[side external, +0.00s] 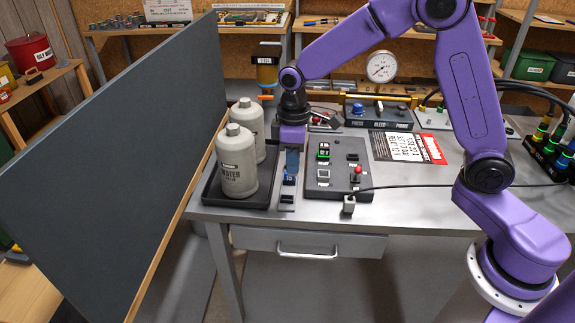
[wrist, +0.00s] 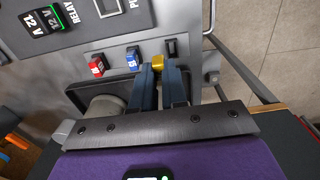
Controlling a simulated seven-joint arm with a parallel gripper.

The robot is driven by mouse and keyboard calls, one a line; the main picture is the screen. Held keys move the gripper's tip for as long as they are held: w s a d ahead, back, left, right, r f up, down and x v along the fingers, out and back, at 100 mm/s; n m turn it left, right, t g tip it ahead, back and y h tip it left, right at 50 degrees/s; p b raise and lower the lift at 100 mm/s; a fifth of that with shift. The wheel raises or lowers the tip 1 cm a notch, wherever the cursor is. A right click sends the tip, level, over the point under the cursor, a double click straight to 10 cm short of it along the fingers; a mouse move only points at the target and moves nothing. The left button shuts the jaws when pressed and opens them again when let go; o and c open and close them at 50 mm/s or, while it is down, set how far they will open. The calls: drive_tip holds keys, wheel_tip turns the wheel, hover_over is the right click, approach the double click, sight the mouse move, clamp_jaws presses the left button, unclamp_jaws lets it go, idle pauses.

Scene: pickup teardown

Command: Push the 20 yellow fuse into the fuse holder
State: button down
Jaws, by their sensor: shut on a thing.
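The yellow fuse (wrist: 158,62) shows in the wrist view between the tips of my two blue-grey fingers. My gripper (wrist: 160,72) is shut on it. The dark slot of a fuse holder (wrist: 170,48) lies just beyond and to the right of the fuse. It looks empty, and I cannot tell whether the fuse touches it. A red fuse (wrist: 96,65) and a blue fuse (wrist: 132,58) sit in the same grey strip to the left. The yellow fuse is hidden there.
Two grey bottles (side external: 238,160) stand in a black tray (side external: 262,203) left of the strip. A dark switch panel (side external: 343,182) with a cable lies to the right. A tall dark board (side external: 120,150) stands left of the bench. The bench's front edge is close.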

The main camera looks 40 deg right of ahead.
drive_tip(key=s+d+r, duration=0.1)
drive_tip(key=d+r, duration=0.2)
drive_tip(key=d, duration=1.8)
drive_tip(key=shift+s+a+f, duration=0.1)
drive_tip(key=shift+f, duration=1.05)
drive_tip(key=shift+s+a+f, duration=0.1)
drive_tip(key=shift+f, duration=1)
drive_tip(key=shift+f, duration=1.4)
drive_tip(key=c, duration=1.1)
unclamp_jaws()
drive_tip(key=shift+r, duration=0.1)
